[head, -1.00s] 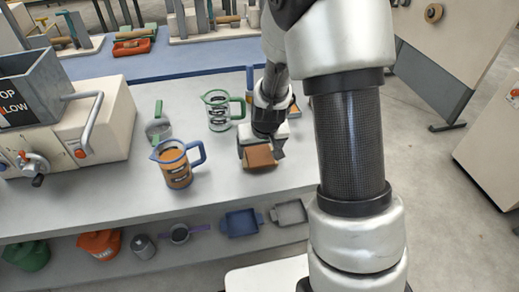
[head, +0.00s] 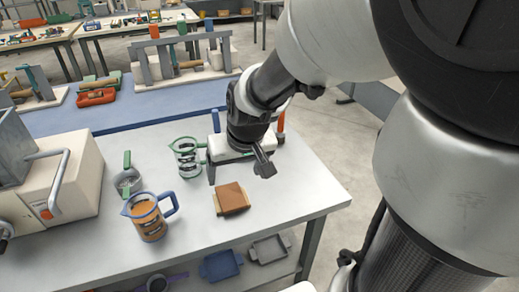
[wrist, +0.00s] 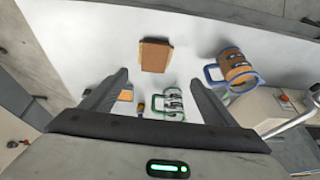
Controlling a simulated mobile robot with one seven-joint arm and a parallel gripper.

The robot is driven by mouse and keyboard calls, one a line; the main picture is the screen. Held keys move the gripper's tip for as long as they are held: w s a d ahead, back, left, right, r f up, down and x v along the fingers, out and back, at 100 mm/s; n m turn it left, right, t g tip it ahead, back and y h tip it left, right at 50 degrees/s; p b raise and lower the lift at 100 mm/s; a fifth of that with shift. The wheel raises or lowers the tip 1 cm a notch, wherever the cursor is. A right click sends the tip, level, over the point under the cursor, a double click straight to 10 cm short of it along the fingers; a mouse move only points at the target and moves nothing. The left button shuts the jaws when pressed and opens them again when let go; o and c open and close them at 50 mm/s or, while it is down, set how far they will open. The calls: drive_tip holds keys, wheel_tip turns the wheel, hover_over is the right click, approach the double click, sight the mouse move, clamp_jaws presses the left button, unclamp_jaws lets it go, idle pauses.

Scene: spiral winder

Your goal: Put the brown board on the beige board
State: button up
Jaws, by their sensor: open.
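The brown board (head: 231,197) lies flat on the table, right of the orange jug in the head view. A lighter beige edge, which looks like the beige board (head: 247,204), shows from under it, so the brown board appears to rest on it, slightly offset. In the wrist view the brown board (wrist: 154,56) is ahead of the fingertips, with a pale strip along its edge. My gripper (head: 238,171) is open and empty, behind and above the boards and apart from them. Its two spread fingers (wrist: 157,77) also show in the wrist view.
The jug with orange contents (head: 148,216) stands left of the boards. A clear jug with a green handle (head: 187,157) stands close to my gripper's left. A small green-handled cup (head: 128,180) is farther left. The table (head: 290,195) is bare right of the boards.

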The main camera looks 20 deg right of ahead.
drive_tip(key=s+r+t, duration=0.1)
drive_tip(key=s+r, duration=0.9)
drive_tip(key=s, duration=0.4)
drive_tip(key=shift+s+d+r+h, duration=0.2)
drive_tip(key=shift+d+r+h, duration=0.1)
drive_tip(key=shift+d+r, duration=0.1)
